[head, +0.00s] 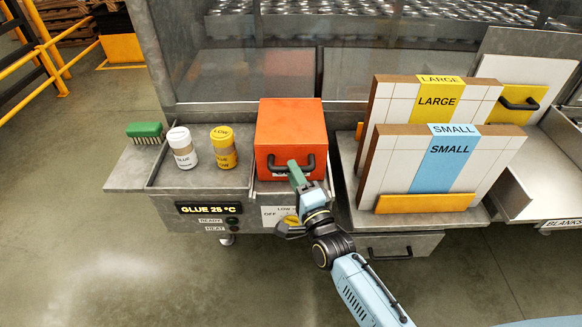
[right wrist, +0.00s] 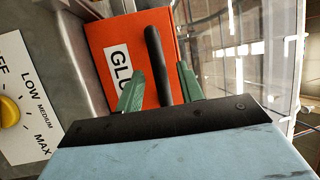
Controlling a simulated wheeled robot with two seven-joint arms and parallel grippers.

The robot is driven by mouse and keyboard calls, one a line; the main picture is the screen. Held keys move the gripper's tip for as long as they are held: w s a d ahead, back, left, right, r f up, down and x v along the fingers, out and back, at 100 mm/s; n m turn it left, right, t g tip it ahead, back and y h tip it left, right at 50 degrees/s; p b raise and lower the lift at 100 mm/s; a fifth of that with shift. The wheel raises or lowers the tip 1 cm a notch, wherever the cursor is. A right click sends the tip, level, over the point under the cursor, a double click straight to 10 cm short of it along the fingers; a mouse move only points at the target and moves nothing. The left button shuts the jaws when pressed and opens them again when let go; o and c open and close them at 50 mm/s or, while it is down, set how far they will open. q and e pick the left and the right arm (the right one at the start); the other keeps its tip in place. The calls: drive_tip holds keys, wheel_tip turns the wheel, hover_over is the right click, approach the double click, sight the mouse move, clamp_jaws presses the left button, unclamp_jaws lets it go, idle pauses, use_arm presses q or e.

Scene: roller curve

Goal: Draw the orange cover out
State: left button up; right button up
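The orange cover (head: 290,122) is a box with a black handle (head: 308,161) on its front, standing in the grey glue unit right of the two bottles. In the right wrist view the cover (right wrist: 128,35) has a white label partly reading "GLU". The gripper looks open. What lies inside the cover is hidden. My left gripper is not in view.
A white bottle (head: 182,148), a yellow "LOW" bottle (head: 223,148) and a green brush (head: 145,132) stand left of the cover. "LARGE" (head: 385,104) and "SMALL" (head: 398,170) panels stand close on the right. A yellow knob (right wrist: 10,112) sits on a dial plate below the cover.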

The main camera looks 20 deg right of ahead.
sight(291, 146)
drive_tip(key=shift+x, duration=1.25)
drive_tip(key=shift+c, duration=0.5)
clamp_jaws()
